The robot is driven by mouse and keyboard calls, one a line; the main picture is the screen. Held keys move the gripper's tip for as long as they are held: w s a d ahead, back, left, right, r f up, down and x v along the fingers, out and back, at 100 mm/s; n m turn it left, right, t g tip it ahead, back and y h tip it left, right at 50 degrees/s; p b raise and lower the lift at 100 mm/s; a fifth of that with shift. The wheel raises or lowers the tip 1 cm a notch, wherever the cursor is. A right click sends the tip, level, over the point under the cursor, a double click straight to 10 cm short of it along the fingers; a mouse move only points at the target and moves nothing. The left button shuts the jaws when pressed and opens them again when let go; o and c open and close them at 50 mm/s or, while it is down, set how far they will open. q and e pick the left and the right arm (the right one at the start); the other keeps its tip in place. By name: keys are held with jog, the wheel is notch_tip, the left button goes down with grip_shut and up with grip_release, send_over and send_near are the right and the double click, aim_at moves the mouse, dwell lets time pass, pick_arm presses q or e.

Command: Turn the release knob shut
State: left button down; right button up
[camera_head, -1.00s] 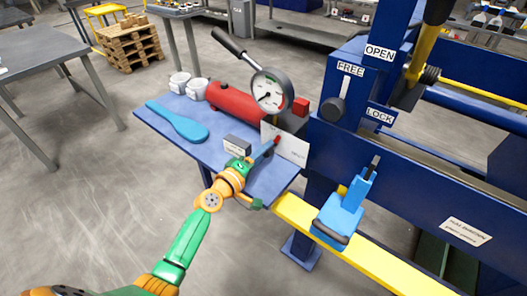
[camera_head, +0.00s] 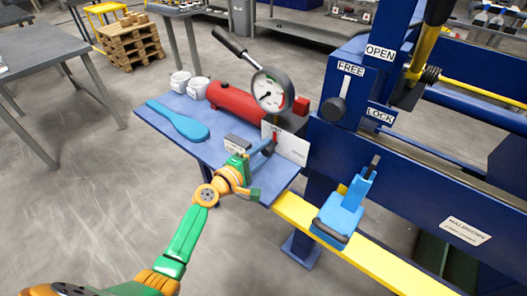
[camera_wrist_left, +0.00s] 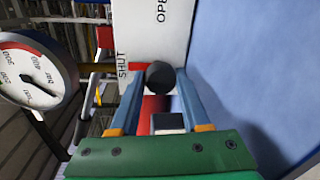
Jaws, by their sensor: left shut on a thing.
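The release knob (camera_wrist_left: 160,74) shows in the left wrist view as a dark round end between my left fingertips, with a red tab pointing at SHUT on the white plate (camera_wrist_left: 158,30). The plate also shows in the head view (camera_head: 291,146), standing at the bench's right end. My left gripper (camera_wrist_left: 158,82) is shut on the knob. In the head view my left gripper (camera_head: 264,148) reaches over the bench to the plate, and the fingers mostly hide the knob. My right gripper is not in view.
A dial gauge (camera_head: 269,91) and red cylinder (camera_head: 240,104) with a long black handle stand behind the knob. A blue paddle (camera_head: 178,122) and white cups lie left on the blue bench (camera_head: 220,143). The blue press frame (camera_head: 340,140) rises to the right.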

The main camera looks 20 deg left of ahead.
pick_arm(q)
jog(key=c, duration=0.7)
grip_release()
jog(key=shift+o, duration=0.2)
jog(key=v, duration=0.7)
jog(key=shift+s, duration=0.1)
